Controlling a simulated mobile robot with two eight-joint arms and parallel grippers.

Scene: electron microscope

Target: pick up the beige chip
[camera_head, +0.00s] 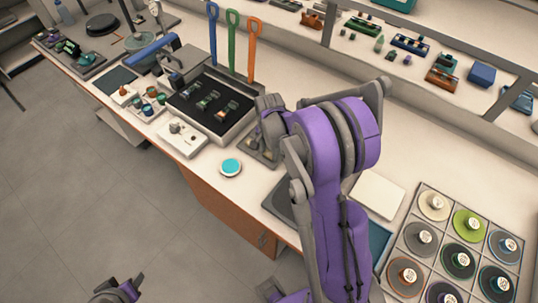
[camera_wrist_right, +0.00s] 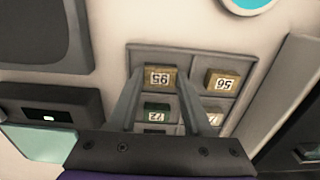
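In the right wrist view a grey compartment tray (camera_wrist_right: 193,57) holds small labelled chips. A beige-tan chip marked 95 (camera_wrist_right: 160,77) lies in its upper left compartment. A similar tan chip marked 56 (camera_wrist_right: 222,82) lies in the upper right one. My right gripper (camera_wrist_right: 160,72) is open, its fingers on either side of the 95 chip; contact cannot be told. In the head view the tray (camera_head: 258,152) is mostly hidden by my right arm. My left gripper (camera_head: 122,289) is at the bottom left edge, over the floor, partly cut off.
A green chip marked 72 (camera_wrist_right: 156,112) lies in the compartment below the 95 chip. A round blue-topped dish (camera_head: 231,168) is left of the tray. A black tray (camera_head: 190,105) stands behind, and a rack of round knobbed discs (camera_head: 430,195) at the right.

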